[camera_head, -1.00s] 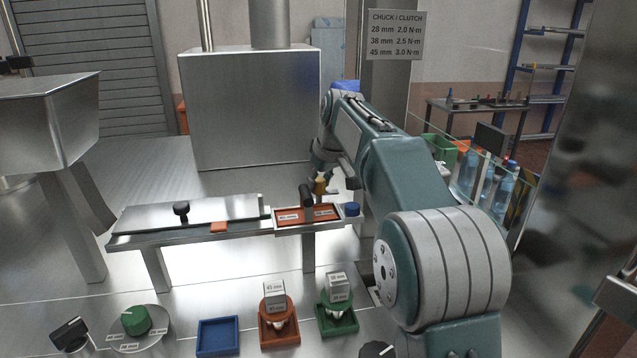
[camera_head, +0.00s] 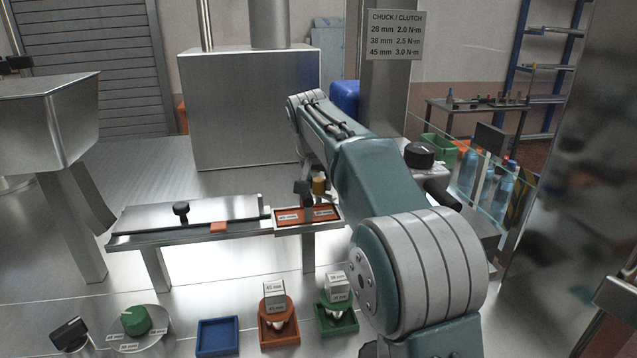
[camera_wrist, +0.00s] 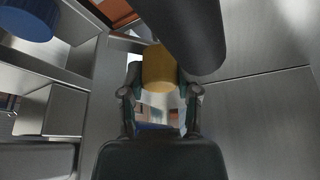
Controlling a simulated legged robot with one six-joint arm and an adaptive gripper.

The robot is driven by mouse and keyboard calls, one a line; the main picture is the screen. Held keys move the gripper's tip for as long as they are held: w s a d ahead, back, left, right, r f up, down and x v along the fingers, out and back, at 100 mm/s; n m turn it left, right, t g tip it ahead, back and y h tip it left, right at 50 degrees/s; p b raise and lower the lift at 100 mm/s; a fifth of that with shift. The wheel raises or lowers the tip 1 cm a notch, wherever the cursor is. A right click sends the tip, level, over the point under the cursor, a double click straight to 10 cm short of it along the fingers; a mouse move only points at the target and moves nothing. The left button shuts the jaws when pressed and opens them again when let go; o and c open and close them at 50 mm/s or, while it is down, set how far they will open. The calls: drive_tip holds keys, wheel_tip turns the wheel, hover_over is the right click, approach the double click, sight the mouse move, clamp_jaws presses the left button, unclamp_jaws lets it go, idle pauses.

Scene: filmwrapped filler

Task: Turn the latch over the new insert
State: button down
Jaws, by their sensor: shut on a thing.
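The orange-red insert (camera_head: 292,216) with white size labels lies in the right end of the metal bench fixture. A yellow cylindrical latch knob (camera_head: 319,186) stands above its back right side, and a dark cylinder (camera_head: 303,190) is just left of it. In the wrist view my gripper (camera_wrist: 158,86) is shut on the yellow latch knob (camera_wrist: 158,66), one finger on each side. The dark cylinder (camera_wrist: 188,30) crosses above it. How the knob joins the latch is hidden.
A steel plate with a black knob (camera_head: 181,208) lies left of the insert. In front are a blue tray (camera_head: 218,337), an orange holder (camera_head: 279,329) and a green holder (camera_head: 337,318), the latter two holding labelled blocks.

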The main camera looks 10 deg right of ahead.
drive_tip(key=m+g+h, duration=0.1)
drive_tip(key=m, duration=0.3)
drive_tip(key=shift+a+f+m, duration=0.1)
drive_tip(key=shift+m, duration=0.2)
drive_tip(key=shift+m+g+h, duration=0.5)
drive_tip(key=shift+m, duration=0.9)
drive_tip(key=c, duration=0.6)
unclamp_jaws()
drive_tip(key=shift+w, duration=0.1)
drive_tip(key=shift+a, duration=0.15)
drive_tip(key=v, duration=0.7)
drive_tip(key=shift+a, duration=0.2)
